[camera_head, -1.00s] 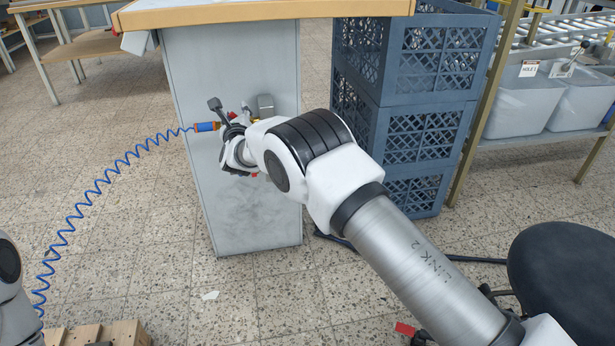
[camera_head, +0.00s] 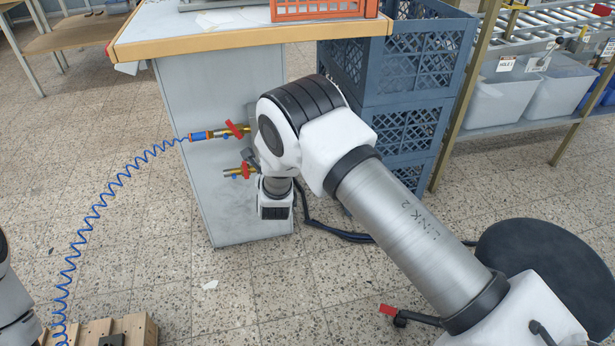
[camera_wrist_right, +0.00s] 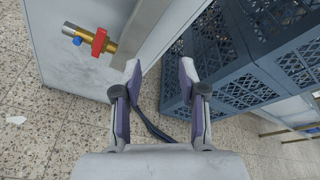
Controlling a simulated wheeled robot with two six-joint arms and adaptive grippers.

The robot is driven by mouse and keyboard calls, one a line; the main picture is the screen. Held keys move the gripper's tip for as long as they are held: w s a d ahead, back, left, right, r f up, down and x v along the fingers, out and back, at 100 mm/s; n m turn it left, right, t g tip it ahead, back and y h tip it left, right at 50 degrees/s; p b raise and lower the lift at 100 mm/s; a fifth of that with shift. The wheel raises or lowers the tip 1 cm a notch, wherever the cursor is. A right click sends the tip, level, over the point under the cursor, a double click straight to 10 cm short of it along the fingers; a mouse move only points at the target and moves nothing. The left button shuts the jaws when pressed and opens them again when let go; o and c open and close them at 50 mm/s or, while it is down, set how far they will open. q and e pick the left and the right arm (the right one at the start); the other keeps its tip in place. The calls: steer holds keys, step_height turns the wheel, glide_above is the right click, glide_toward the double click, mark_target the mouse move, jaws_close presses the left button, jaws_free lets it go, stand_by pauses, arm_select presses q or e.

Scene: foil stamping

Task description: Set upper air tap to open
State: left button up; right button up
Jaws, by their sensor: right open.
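The upper air tap (camera_head: 236,130) sits on the side of the grey cabinet. It is brass with a red handle, which looks slanted across the pipe, and a blue coupling (camera_head: 200,136) joins it to a coiled blue hose. A lower tap (camera_head: 240,171), also red-handled, sits below it. One red-handled brass tap (camera_wrist_right: 98,42) shows in the right wrist view; I cannot tell which. My right gripper (camera_wrist_right: 160,70) is open and empty, right of that tap and apart from it. My left gripper is out of view.
The grey cabinet (camera_head: 215,215) stands under a wood-edged worktop (camera_head: 200,42) holding an orange crate (camera_head: 318,8). Blue crates (camera_head: 405,128) are stacked close on the right, with a dark hose (camera_head: 325,230) on the floor.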

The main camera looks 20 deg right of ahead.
steer(key=s+d+f+n+g+p, duration=0.1)
steer(key=s+n, duration=0.4)
steer(key=n, duration=0.7)
steer(key=s+d+f+n+p, duration=0.2)
steer(key=s+d+n+p, duration=0.2)
steer(key=n, duration=0.9)
steer(key=shift+s+d+n+g, duration=0.3)
steer(key=shift+s+g, duration=0.1)
steer(key=shift+s, duration=0.85)
steer(key=shift+f, duration=0.1)
